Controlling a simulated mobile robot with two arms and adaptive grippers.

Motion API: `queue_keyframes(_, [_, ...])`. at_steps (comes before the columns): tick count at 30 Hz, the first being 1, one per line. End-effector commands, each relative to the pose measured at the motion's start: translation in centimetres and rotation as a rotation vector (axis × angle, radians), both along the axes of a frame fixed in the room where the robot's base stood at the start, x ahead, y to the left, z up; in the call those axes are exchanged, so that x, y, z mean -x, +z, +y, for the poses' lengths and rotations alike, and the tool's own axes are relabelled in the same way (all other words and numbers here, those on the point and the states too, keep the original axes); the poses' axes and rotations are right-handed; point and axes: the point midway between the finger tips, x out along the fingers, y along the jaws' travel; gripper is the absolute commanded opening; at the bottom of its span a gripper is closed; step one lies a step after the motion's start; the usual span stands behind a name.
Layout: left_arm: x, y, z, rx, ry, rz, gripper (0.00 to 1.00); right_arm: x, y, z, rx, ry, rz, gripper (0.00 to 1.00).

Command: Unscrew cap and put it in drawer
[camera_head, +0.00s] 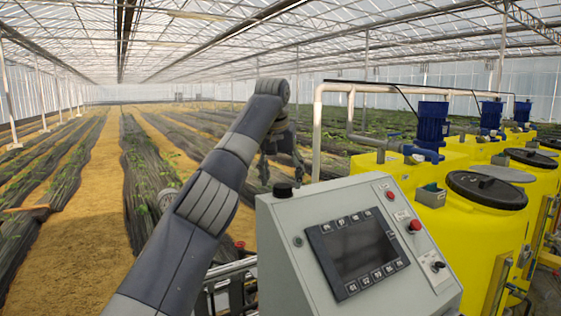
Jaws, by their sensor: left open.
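My left arm reaches up from the bottom. My left gripper (281,158) is open with its fingers pointing down, and nothing shows between them. In the picture it is just above a small black knob (282,190) on the top left of the grey control console; I cannot tell how far apart they are in depth. Black round lids, possibly the caps, sit on the yellow tanks at the right; the nearest lid (487,190) lies flat on its tank, well to the right of the gripper. No drawer can be made out. My right gripper is out of view.
The grey control console (277,250) with a dark screen (358,248) and red buttons fills the bottom middle. Yellow tanks (460,262) with blue motors (431,125) stand at the right. A pale pipe frame (317,130) rises behind. Crop rows and sandy paths lie at the left.

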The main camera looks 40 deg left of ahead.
Motion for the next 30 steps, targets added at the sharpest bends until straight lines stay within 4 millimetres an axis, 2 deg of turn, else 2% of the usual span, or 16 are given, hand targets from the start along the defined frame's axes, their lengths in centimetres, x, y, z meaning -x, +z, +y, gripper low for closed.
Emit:
queue_keyframes(3, [-0.5,-1.2,0.3,0.000,0.000,0.001,0.66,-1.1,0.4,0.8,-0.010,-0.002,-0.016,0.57])
queue_keyframes(9, [-0.8,-2.1,0.5,0.000,0.001,-0.002,0.66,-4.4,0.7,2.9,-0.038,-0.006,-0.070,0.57])
queue_keyframes(12, [-0.9,-2.2,0.5,0.000,0.001,-0.002,0.66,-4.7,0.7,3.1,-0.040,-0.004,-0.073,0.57])
queue_keyframes(16, [-0.8,-2.2,0.5,0.000,0.001,-0.002,0.66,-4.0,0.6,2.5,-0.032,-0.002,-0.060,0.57])
queue_keyframes(17, [-0.8,-2.2,0.5,0.000,0.001,-0.002,0.62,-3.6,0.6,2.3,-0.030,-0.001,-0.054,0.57])
queue_keyframes(22, [-0.8,-2.2,0.5,0.001,0.001,-0.002,0.23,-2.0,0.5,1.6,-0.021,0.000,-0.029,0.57])
queue_keyframes(23, [-0.8,-2.2,0.5,0.001,0.001,-0.002,0.19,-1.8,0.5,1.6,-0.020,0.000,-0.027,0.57])
queue_keyframes(30, [-0.9,-2.2,0.3,-0.001,0.066,0.000,0.19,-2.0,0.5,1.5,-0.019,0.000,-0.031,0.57])
